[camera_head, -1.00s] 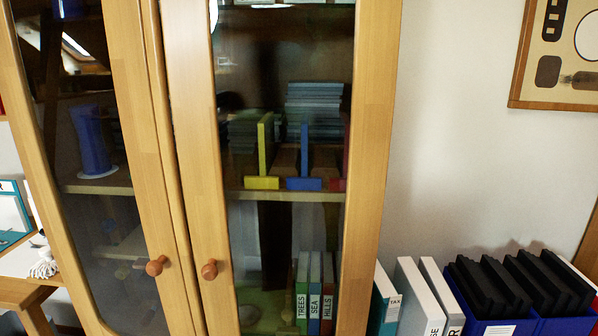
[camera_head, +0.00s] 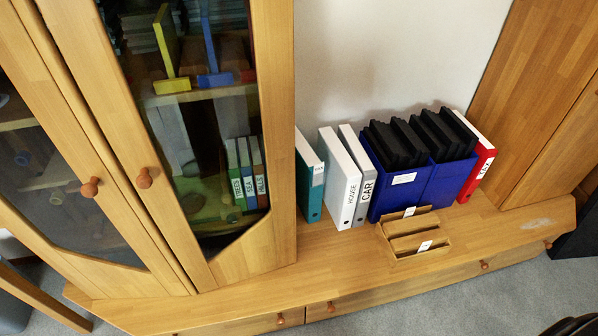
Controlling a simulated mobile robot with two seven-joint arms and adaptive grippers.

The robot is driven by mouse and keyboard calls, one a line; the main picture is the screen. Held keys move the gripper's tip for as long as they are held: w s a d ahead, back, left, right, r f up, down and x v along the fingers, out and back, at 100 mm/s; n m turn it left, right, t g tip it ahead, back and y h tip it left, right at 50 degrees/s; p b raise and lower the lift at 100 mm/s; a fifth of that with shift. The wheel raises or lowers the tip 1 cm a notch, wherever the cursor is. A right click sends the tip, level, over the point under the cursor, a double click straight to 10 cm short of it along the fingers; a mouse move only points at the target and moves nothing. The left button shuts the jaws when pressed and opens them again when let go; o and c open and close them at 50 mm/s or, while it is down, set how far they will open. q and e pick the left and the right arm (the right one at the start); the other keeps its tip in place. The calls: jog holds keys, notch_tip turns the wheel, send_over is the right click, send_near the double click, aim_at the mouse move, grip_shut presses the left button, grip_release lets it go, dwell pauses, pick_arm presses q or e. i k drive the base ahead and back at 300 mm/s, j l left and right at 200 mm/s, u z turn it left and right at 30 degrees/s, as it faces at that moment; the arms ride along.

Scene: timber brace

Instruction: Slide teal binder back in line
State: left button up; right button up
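The teal binder (camera_head: 308,180) stands upright on the wooden cabinet top, close against the right side of the glass-door cupboard. Its spine has a white label and faces the front. To its right, with a small gap, stand a white binder marked HOUSE (camera_head: 340,182) and a grey-white binder marked CAR (camera_head: 361,180). The cupboard hides part of the teal binder's left side. Neither gripper can be made out for certain; a dark shape shows at the bottom right corner.
Blue file boxes (camera_head: 425,188) with black folders stand right of the binders, then a red binder (camera_head: 478,163). A cardboard tray (camera_head: 412,236) lies in front of them. The glass-door cupboard (camera_head: 280,120) rises at left. The top before the binders is clear.

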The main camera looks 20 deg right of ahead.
aim_at(309, 186)
jog(key=l+u, duration=0.25)
jog(key=u, duration=0.2)
jog(key=l+u, duration=0.25)
jog(key=u, duration=0.15)
jog(key=k, duration=0.05)
